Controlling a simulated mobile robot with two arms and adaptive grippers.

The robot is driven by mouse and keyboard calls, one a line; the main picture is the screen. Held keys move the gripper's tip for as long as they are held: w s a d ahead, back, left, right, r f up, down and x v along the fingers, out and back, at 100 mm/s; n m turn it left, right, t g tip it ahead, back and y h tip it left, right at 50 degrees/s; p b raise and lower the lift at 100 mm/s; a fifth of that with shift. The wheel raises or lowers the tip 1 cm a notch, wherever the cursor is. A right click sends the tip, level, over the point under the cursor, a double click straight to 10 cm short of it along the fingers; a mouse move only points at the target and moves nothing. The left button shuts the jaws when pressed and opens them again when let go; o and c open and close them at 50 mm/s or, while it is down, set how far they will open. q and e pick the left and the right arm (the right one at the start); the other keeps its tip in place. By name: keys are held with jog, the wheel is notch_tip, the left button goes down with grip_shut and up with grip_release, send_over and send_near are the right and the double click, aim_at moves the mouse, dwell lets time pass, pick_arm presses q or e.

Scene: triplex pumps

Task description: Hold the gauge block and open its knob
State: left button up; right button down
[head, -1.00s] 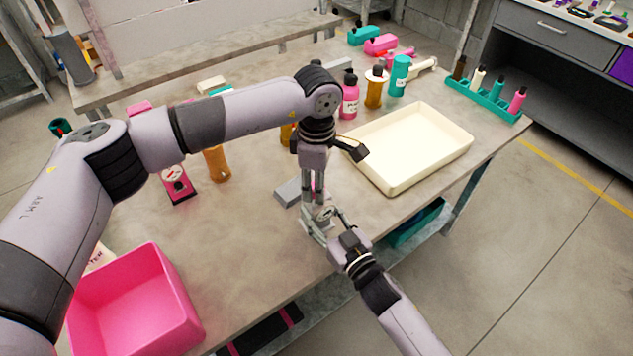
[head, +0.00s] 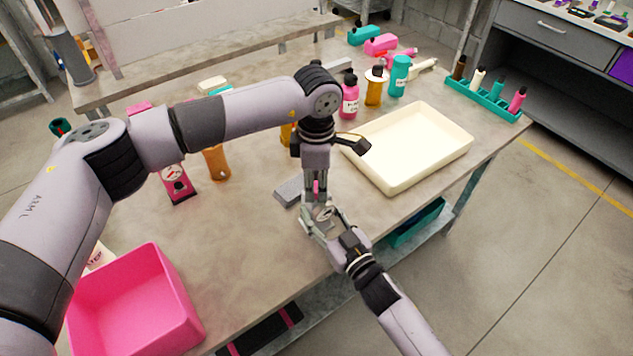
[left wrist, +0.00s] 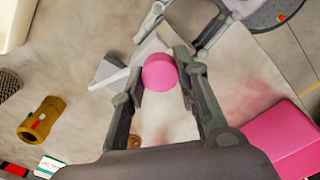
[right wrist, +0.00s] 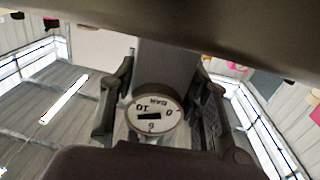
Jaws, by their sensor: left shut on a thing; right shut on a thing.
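The gauge block (right wrist: 165,62) is grey, with a round white dial (right wrist: 153,114) facing the right wrist camera. The dial also shows in the head view (head: 323,213). My right gripper (head: 322,222) is shut on the block from the front, one finger on each side, near the table's front edge. The pink round knob (left wrist: 159,71) is on top of the block. My left gripper (left wrist: 163,80) points down from above and is shut on the knob, with a finger on either side. In the head view the left fingers hide most of the knob.
A grey block (head: 288,190) lies on the table (head: 250,245) just behind the grippers. A cream tray (head: 385,180) is to the right, a pink bin (head: 183,305) at front left. A pink gauge unit (head: 177,183) and several bottles stand farther back.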

pick_arm(q)
jog(key=n, duration=0.4)
jog(key=shift+n, duration=0.3)
jog(key=n, duration=0.3)
jog(key=shift+n, duration=0.3)
jog(key=n, duration=0.3)
jog(key=shift+n, duration=2.2)
jog(key=o, duration=1.2)
